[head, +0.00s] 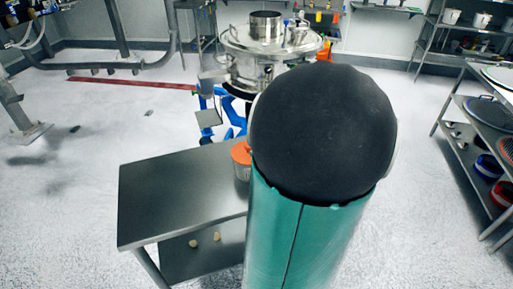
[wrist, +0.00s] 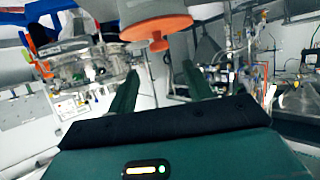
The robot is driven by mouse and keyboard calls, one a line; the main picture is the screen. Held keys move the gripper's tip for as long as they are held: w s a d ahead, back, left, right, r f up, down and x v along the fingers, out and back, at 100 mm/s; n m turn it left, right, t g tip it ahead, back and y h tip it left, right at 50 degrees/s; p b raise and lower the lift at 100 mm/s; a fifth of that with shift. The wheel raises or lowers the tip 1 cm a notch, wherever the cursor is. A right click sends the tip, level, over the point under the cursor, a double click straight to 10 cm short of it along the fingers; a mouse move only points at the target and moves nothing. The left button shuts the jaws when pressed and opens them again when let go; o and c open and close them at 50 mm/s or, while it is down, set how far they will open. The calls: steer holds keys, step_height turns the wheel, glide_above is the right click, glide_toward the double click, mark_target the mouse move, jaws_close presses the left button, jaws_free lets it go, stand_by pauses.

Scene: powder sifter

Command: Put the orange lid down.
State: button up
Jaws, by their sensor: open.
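The orange lid (head: 241,152) sits on a pale container (head: 242,173) on the metal table, partly hidden behind my arm in the head view. In the wrist view, which looks upside down, the orange lid (wrist: 155,28) shows its round knob, with the container (wrist: 145,8) on the far side of it. My gripper (wrist: 160,70) is open and empty. Its two green fingers are spread on either side of the knob's line and look apart from it. My arm hides the gripper in the head view.
The metal table (head: 165,200) has bare room left of the container. A steel sifter (head: 262,55) with blue parts stands behind it. Shelves (head: 485,150) with sieves and bins line the right side. A red strip (head: 130,81) lies on the floor.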

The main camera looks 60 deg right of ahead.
steer(key=v, duration=0.5)
steer(key=shift+w, duration=0.1)
stand_by(0.4)
